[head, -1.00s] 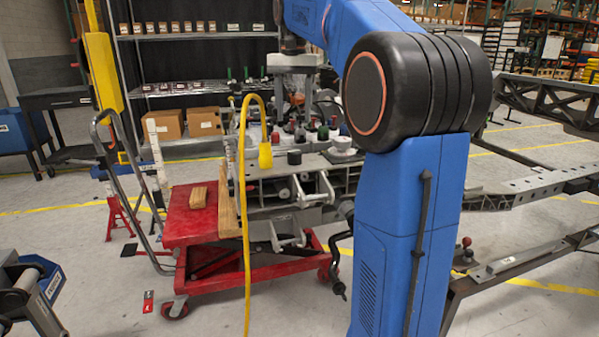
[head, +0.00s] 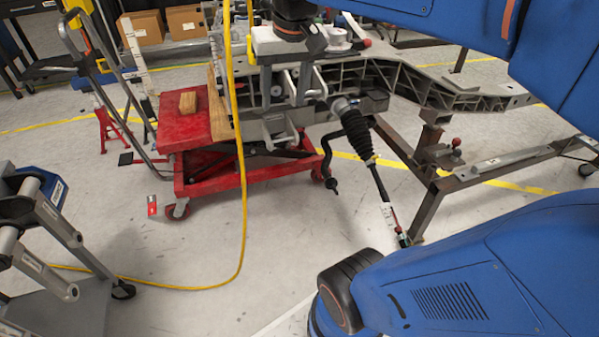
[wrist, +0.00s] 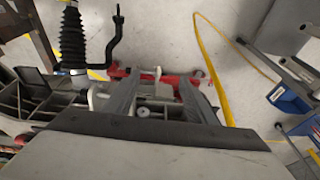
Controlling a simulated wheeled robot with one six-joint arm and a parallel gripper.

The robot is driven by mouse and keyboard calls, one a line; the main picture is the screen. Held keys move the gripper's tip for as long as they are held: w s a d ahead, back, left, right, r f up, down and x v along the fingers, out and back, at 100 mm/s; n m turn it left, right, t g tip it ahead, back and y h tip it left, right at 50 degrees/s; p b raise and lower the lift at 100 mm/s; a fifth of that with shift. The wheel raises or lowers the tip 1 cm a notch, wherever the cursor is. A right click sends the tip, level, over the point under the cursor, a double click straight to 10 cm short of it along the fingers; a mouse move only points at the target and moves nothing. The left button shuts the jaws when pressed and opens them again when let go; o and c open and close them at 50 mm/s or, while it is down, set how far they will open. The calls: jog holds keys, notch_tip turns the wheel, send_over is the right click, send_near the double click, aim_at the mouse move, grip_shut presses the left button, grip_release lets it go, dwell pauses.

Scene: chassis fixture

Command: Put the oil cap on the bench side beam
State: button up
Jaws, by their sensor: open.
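My gripper (head: 284,97) hangs over the near edge of the grey chassis casting (head: 425,85), fingers pointing down. Its fingers are apart and nothing is held between them; the wrist view also shows my gripper (wrist: 158,82) with a clear gap. I cannot pick out the oil cap for sure now; the gripper and arm cover part of the casting's top. A flat grey beam (head: 512,158) lies on the brown steel frame at the right. I cannot tell whether it is the bench side beam.
A red lift cart (head: 190,128) with a wood block (head: 188,102) stands left of the gripper. A yellow hose (head: 243,190) hangs down in front. A black-booted steering rod (head: 358,132) juts toward me. A grey cart (head: 60,270) stands at lower left. Open floor lies between.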

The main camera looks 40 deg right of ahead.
jog(key=s+a+f+n+t, duration=0.1)
jog(key=s+a+f+n, duration=0.2)
jog(key=s+f, duration=0.7)
notch_tip(320, 180, down, 4)
jog(key=shift+s+a+f+t, duration=0.1)
jog(key=shift+s+a+t, duration=0.15)
jog(key=shift+s+t, duration=0.15)
